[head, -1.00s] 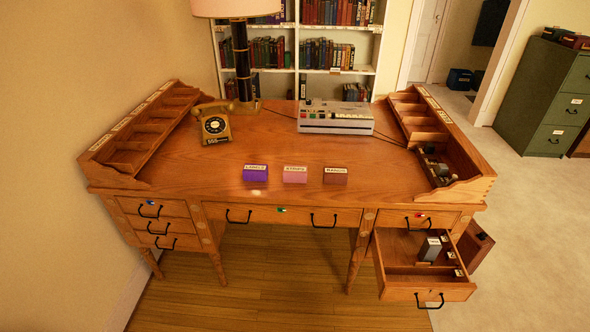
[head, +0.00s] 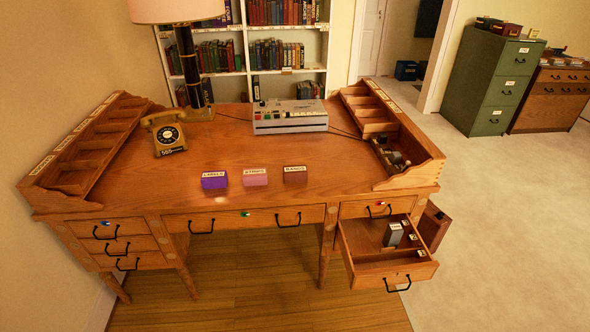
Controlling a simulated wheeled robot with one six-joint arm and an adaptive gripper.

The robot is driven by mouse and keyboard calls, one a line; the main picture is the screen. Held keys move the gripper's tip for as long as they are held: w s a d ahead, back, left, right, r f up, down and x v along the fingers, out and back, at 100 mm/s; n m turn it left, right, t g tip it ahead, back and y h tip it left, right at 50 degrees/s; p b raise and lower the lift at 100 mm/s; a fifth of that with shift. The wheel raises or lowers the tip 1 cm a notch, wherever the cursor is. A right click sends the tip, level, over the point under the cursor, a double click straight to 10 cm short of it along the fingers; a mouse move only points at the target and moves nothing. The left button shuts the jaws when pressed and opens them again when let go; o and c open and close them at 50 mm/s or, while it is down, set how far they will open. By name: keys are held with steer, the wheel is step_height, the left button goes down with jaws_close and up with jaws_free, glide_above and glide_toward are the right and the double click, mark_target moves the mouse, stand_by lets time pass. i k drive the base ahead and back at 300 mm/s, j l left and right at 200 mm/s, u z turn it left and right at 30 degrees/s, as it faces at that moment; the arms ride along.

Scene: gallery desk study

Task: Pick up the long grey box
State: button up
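A small grey box (head: 393,234) with a pale label stands in the open right-hand drawer (head: 357,268) of the wooden desk. Its lower part is partly hidden by the drawer's divider. A long, low grey machine (head: 290,118) with coloured buttons sits at the back of the desk top. I cannot tell for sure which of the two the task's name means. My gripper is not in view.
The desk top (head: 255,205) holds purple, pink and brown labelled blocks, a yellow telephone (head: 166,134) and a lamp. A brown box (head: 434,226) is beside the open drawer. Pale floor at the right is clear.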

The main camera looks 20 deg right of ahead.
mark_target(393, 231)
steer(key=z, duration=0.25)
steer(key=i+j+z, duration=0.2)
steer(key=z, duration=0.15)
steer(key=i+j+z, duration=0.4)
steer(key=i+j, duration=0.2)
steer(key=j, duration=0.15)
steer(key=i+j+z, duration=0.1)
steer(key=i+j, duration=0.35)
steer(key=j, duration=0.25)
steer(key=z, duration=0.05)
